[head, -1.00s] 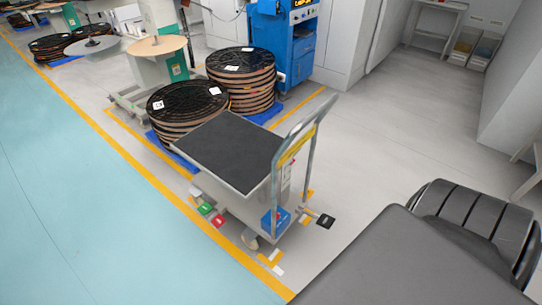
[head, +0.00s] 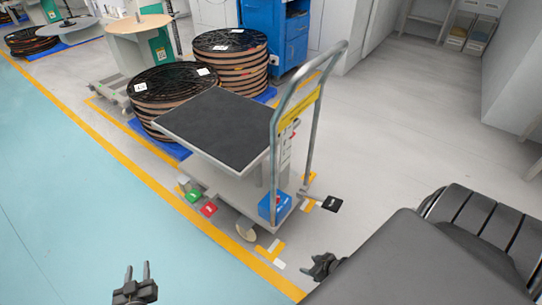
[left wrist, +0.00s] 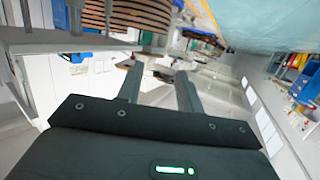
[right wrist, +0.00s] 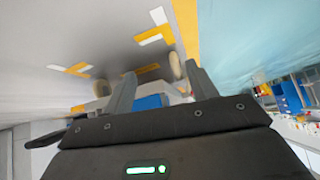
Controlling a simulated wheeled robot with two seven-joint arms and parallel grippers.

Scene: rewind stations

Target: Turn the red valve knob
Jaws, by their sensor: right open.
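I cannot make out a red valve knob in any view. In the head view, a small red block (head: 209,209) with a white mark sits at the low front edge of the lift cart (head: 232,198), beside a green one (head: 193,196). My left gripper (head: 138,270) is at the bottom left, above the blue floor, open and empty; its spread fingers show in the left wrist view (left wrist: 158,74). My right gripper (head: 316,263) is at the bottom, in front of the cart; its fingers stand apart with nothing between them in the right wrist view (right wrist: 160,72).
The cart has a dark top (head: 222,128), a tall handle (head: 318,100) and a blue box (head: 273,205). Black-topped reel stacks (head: 172,88) stand behind it on blue pallets. A blue cabinet (head: 272,35) is at the back. Grey floor (head: 410,130) lies open to the right.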

